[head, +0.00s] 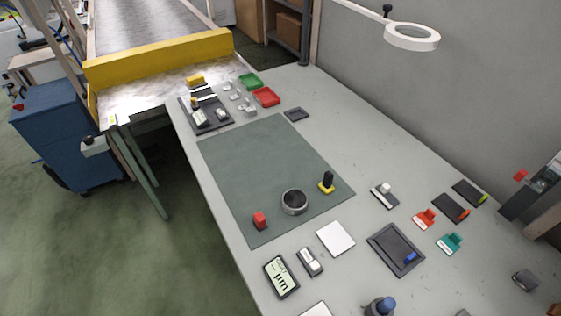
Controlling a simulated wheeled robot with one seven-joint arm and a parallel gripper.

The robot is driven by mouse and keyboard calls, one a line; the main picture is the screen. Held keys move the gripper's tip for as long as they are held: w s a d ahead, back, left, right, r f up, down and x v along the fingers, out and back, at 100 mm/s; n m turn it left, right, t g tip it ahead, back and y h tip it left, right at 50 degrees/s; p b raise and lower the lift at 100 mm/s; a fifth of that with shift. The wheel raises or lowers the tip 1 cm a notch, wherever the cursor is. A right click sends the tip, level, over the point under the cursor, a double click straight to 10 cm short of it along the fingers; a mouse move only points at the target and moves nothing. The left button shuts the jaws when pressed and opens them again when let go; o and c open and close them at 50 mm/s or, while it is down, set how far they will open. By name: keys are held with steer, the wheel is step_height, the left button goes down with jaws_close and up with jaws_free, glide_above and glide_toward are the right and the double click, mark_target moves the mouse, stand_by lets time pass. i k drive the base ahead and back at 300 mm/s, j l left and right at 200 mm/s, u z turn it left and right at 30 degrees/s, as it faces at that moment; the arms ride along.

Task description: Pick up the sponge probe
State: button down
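What looks like the sponge probe (327,183) stands upright on the right part of the dark green mat (255,155). It has a black handle on a flat yellow sponge-like foot. A round dark-topped, metal-rimmed piece (294,202) sits close to its left, apart from it. My gripper is not in view, so whether it is open or shut does not show.
A red block (260,220) stands near the mat's front edge. A gauge reading "µm" (281,277), a white card (335,238) and a dark tray (396,249) lie nearby. A ring lamp (411,37) hangs above the back. The mat's far half is bare.

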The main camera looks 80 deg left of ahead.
mark_target(325, 186)
steer(key=u, duration=1.55)
